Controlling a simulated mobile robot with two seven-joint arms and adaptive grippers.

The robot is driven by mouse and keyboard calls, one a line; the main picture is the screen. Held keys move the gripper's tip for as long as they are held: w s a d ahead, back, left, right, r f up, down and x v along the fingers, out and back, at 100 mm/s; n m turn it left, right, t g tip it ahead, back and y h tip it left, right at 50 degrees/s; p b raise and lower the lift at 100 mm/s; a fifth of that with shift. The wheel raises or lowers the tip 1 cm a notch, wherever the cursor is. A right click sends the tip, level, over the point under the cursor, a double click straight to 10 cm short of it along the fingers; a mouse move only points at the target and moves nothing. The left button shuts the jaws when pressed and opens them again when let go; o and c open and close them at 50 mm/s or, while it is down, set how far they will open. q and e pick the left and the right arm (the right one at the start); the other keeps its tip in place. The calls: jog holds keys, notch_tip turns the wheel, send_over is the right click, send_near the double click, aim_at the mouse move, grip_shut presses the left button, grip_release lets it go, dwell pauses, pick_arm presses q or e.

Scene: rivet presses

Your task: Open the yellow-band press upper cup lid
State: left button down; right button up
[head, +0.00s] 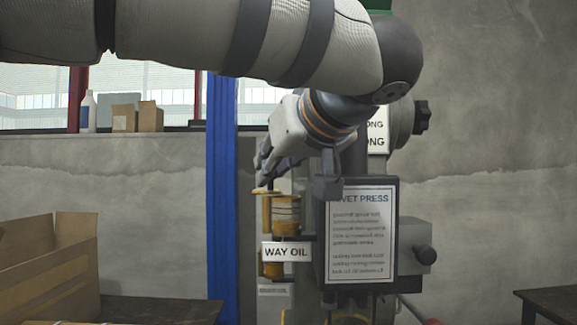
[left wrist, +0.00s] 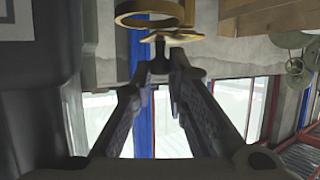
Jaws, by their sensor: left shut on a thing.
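The rivet press (head: 360,235) stands right of the blue post, with a framed sign on its front. Its upper brass-yellow cup (head: 286,214) sits above the WAY OIL label (head: 286,252). A thin brass lid (head: 264,192) shows at the cup's upper left, under my fingertips. In the left wrist view the lid (left wrist: 172,38) is near edge-on at the fingertips, close to a round brass ring (left wrist: 150,12). My left gripper (head: 264,180) is shut on the lid's edge; its fingers (left wrist: 160,66) converge there. How far the lid is lifted is unclear. My right gripper is out of view.
A lower brass cup (head: 272,268) is below the label. A blue post (head: 222,190) stands close to the left. A cardboard box (head: 50,262) is on a table at the left. A dark table edge (head: 548,303) shows at the right.

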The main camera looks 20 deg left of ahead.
pick_arm(q)
jog(key=shift+f, duration=0.15)
dwell(0.3)
jog(key=c, duration=1.6)
grip_release()
jog(key=shift+o, duration=0.2)
jog(key=v, duration=0.7)
jog(key=shift+d, duration=0.15)
jog(key=shift+s, duration=0.1)
